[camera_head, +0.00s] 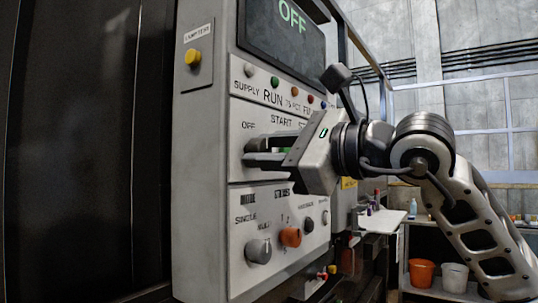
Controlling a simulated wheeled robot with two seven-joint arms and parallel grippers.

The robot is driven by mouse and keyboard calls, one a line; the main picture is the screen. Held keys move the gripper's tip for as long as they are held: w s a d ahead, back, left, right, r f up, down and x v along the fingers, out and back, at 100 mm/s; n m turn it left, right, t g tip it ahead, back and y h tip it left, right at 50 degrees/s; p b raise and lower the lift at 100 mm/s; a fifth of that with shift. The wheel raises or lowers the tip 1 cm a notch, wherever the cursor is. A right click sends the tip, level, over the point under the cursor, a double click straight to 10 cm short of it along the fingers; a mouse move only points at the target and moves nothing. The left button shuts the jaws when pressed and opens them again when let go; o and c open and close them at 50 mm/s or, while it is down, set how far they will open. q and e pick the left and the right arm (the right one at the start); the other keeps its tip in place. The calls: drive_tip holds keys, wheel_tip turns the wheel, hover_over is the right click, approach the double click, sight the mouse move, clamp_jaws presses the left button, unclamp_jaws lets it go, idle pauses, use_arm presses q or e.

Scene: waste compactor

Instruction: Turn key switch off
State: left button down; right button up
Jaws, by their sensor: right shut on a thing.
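The grey control panel (237,195) carries several labelled switches and lamps. My right gripper (250,152) reaches in from the right, its two fingers pointing left at the middle row, just below the "OFF" label. It is shut on the key switch there, which the fingers mostly hide, so its angle cannot be told. A green button (287,150) shows partly behind the gripper near the "START" label. The display (285,25) above reads "OFF" in green. My left gripper is not in view.
A yellow button (193,57) is on the panel's left side. A grey knob (258,251) and an orange knob (290,236) stick out below my gripper. An orange bucket (421,273) and a white bucket (455,278) stand on a shelf at the lower right.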

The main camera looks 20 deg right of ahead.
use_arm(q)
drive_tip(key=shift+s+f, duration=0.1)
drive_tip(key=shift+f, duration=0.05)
use_arm(e)
drive_tip(key=shift+n, duration=0.3)
drive_tip(key=o, duration=1)
drive_tip(key=shift+c, duration=0.2)
drive_tip(key=shift+s+d, duration=0.15)
drive_tip(key=shift+s, duration=0.05)
use_arm(q)
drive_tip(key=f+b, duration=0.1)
drive_tip(key=b, duration=0.3)
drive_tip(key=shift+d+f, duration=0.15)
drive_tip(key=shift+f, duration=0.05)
use_arm(e)
drive_tip(key=v, duration=1.5)
drive_tip(key=shift+s, duration=0.2)
